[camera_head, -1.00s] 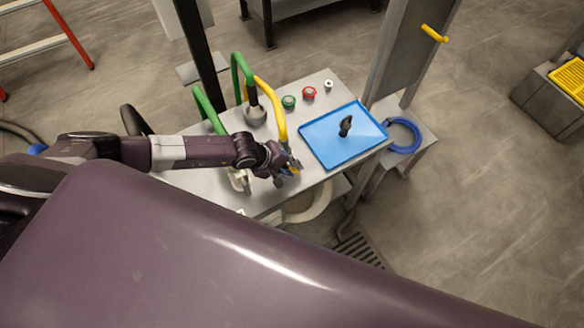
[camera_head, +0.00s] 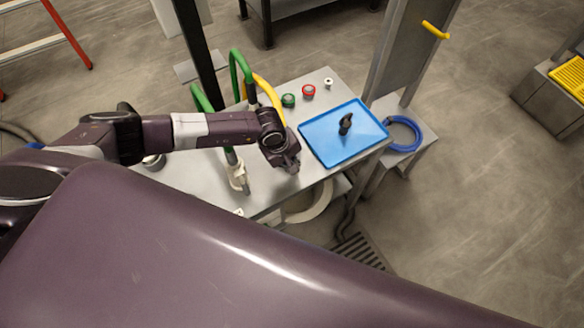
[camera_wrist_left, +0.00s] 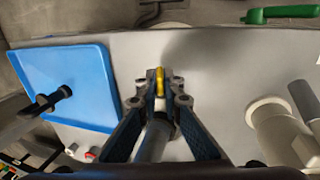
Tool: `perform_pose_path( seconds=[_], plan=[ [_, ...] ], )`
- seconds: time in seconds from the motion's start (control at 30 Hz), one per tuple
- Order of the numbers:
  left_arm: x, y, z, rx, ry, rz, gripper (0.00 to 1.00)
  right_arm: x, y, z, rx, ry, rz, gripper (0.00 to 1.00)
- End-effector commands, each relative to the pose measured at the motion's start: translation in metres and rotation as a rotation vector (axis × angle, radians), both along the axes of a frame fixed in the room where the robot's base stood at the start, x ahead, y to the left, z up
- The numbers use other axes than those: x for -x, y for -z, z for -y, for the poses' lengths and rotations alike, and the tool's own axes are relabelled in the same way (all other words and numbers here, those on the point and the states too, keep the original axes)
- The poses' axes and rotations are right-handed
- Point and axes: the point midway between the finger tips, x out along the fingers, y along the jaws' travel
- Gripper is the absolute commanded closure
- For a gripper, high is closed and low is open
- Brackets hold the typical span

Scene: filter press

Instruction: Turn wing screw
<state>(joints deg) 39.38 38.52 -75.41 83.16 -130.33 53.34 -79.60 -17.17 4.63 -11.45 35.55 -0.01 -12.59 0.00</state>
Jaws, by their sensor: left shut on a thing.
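My left gripper (camera_head: 291,166) is over the front part of the metal table, left of the blue tray. In the left wrist view, its two fingers (camera_wrist_left: 159,100) are closed around a small yellow piece (camera_wrist_left: 160,80), which looks like the wing screw. A grey cylindrical part (camera_wrist_left: 154,140) shows between the fingers, close to the camera. The fingers hide the sides of the yellow piece, so its exact shape and turn angle cannot be told. In the head view the hand hides it. My right gripper is in neither view.
The blue tray (camera_head: 318,148) holds a dark upright tool (camera_head: 346,124). A white fitting (camera_head: 237,175), green pipes (camera_head: 234,70) and a yellow pipe (camera_head: 268,92) stand close to my left arm.

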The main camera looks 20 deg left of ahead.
Motion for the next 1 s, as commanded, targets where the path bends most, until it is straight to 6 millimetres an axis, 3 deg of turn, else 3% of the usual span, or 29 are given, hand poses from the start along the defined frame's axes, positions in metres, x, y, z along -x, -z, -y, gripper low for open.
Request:
perform_pose_path(
  seconds=[0.43,1.0],
  plan=[
    [-0.005,0.003,0.004,-0.166,0.000,-0.211,1.00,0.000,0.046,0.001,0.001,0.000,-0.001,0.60],
    [-0.004,0.000,0.003,-0.206,0.000,-0.263,1.00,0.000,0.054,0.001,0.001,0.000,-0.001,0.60]
  ],
)
